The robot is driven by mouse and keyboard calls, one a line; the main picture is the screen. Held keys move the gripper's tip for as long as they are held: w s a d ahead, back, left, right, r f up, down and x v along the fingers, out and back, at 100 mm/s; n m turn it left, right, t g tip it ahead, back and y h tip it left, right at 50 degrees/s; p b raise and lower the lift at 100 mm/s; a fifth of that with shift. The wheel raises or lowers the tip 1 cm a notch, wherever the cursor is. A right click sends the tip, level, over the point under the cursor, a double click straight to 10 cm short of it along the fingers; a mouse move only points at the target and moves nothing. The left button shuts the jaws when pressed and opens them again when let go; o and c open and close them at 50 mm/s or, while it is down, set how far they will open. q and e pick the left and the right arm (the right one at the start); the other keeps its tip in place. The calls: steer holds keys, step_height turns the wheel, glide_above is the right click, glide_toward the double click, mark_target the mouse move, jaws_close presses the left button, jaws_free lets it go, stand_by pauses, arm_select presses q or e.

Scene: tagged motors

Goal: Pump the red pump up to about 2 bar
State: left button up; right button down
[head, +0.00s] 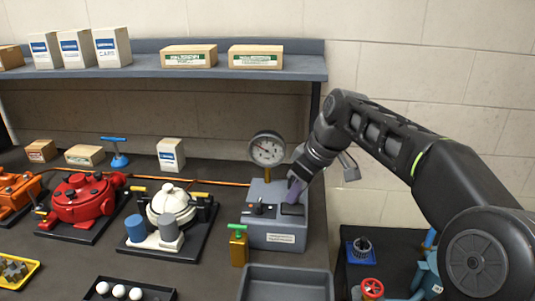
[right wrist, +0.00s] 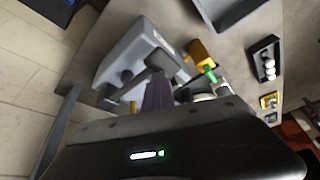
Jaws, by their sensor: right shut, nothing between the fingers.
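The red pump (head: 82,198) sits on a dark base plate at the left of the bench. An orange hose (head: 190,181) runs along the bench from near it towards the grey box (head: 275,228). A round dial gauge (head: 267,149) stands on that box; its needle is too small to read. My right gripper (head: 292,192) is shut and empty, its purple fingers at the dark pad on the box's right top. In the right wrist view the purple fingers (right wrist: 158,93) are close beside the box (right wrist: 128,52); contact cannot be told. My left gripper is not in view.
A white pump (head: 171,208) with a blue cylinder stands left of the box. A yellow block with a green handle (head: 238,246) stands just in front. A grey tray (head: 288,283) and a tray of white balls (head: 120,291) lie nearer. A shelf (head: 220,67) with cartons spans the back.

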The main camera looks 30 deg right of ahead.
steer(key=shift+f, duration=0.4)
steer(key=shift+r+p, duration=1.85)
steer(key=shift+r, duration=0.5)
steer(key=shift+f, duration=0.1)
step_height(320, 180, up, 5)
steer(key=p, duration=0.4)
stand_by(0.6)
